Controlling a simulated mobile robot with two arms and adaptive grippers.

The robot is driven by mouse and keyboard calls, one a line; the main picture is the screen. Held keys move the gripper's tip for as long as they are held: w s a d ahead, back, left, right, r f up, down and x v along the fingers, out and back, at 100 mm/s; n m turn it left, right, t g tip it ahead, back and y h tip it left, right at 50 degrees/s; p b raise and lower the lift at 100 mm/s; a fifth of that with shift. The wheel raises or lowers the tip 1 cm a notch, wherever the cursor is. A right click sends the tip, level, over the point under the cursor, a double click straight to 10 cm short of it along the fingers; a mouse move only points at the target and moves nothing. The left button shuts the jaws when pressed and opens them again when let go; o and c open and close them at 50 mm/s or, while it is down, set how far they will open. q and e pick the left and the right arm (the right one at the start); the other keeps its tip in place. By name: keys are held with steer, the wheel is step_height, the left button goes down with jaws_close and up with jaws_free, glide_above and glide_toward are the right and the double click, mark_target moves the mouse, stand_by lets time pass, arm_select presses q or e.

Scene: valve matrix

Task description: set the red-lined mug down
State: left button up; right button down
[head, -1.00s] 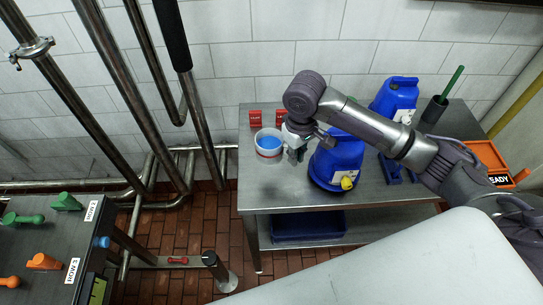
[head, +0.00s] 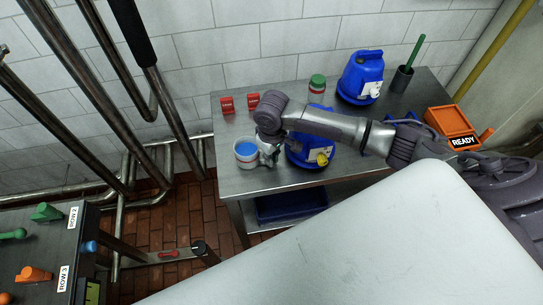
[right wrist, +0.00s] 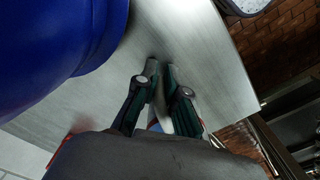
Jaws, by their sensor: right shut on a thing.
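The red-lined mug (head: 246,155) is a white cup with a red band and a blue top, at the left part of the metal table. My right gripper (head: 268,155) is at the mug's right side, shut on it. The mug looks upright and low over the tabletop; I cannot tell whether its base touches. In the right wrist view my gripper's two dark fingers (right wrist: 162,68) lie close together over the bare tabletop, and the mug is mostly hidden there. My left gripper is out of view.
The metal table (head: 222,180) has bare room at its front left. A blue jug (head: 308,155) stands right of my gripper.

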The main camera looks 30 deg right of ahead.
steer(key=shift+f, duration=0.15)
steer(key=c, duration=1.3)
jaws_free()
steer(key=shift+o, duration=0.2)
step_height(320, 180, up, 12)
steer(key=shift+r+b, duration=0.2)
steer(key=shift+b, duration=0.5)
